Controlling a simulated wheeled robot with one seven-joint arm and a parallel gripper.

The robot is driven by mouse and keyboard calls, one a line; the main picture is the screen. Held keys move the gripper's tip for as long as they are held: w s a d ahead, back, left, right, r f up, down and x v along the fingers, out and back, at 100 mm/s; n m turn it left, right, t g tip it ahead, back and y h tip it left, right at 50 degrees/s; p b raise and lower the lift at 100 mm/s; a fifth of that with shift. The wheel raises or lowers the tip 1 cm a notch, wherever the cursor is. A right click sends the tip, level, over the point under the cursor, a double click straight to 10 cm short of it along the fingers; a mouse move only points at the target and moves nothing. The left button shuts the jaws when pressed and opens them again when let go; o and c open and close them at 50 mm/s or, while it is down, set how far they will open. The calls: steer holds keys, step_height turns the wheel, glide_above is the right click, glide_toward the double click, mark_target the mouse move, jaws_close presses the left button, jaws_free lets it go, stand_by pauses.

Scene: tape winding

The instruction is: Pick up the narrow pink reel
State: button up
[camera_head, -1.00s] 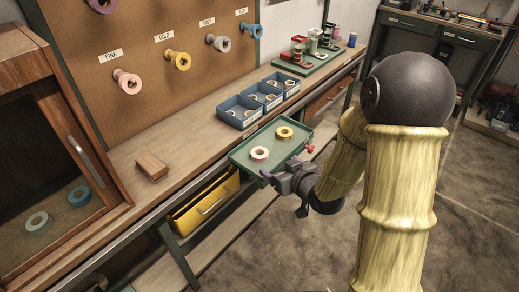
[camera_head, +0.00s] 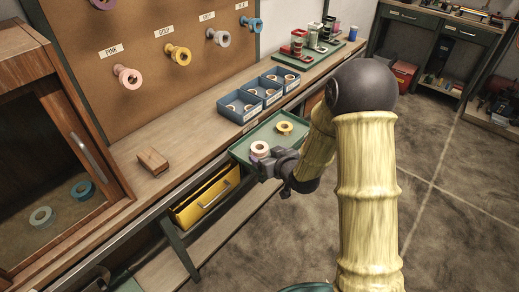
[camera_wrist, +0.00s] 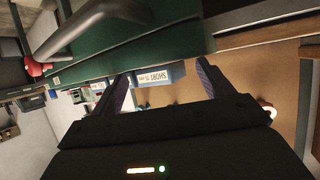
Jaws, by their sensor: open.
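A pale pinkish reel (camera_head: 260,148) sits in the front part of the green tray (camera_head: 240,153). A yellow reel (camera_head: 284,128) lies farther back in the same tray. My gripper (camera_head: 258,160) is at the tray's near edge, right by the pale reel, and partly covers it in the head view. Whether they touch cannot be told. In the wrist view the two dark fingers of my gripper (camera_wrist: 160,80) stand apart with no reel between them; a blue bin (camera_wrist: 162,84) labelled SHORT shows beyond. A pink spool (camera_head: 127,77) hangs under the PINK label on the board.
Blue bins (camera_head: 240,108) with small rings stand on the bench behind the tray. A wooden block (camera_head: 153,162) lies to the left. A cabinet (camera_head: 103,208) holds teal reels at far left. A yellow drawer (camera_head: 206,197) juts out below. The floor at right is open.

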mark_target(257, 146)
steer(key=x, duration=0.5)
steer(key=shift+w+r, duration=0.15)
steer(key=shift+r, duration=0.05)
steer(key=c, duration=1.1)
steer(key=shift+o, duration=0.2)
steer(key=shift+r, duration=0.15)
step_height(257, 146, up, 10)
steer(key=p, duration=0.1)
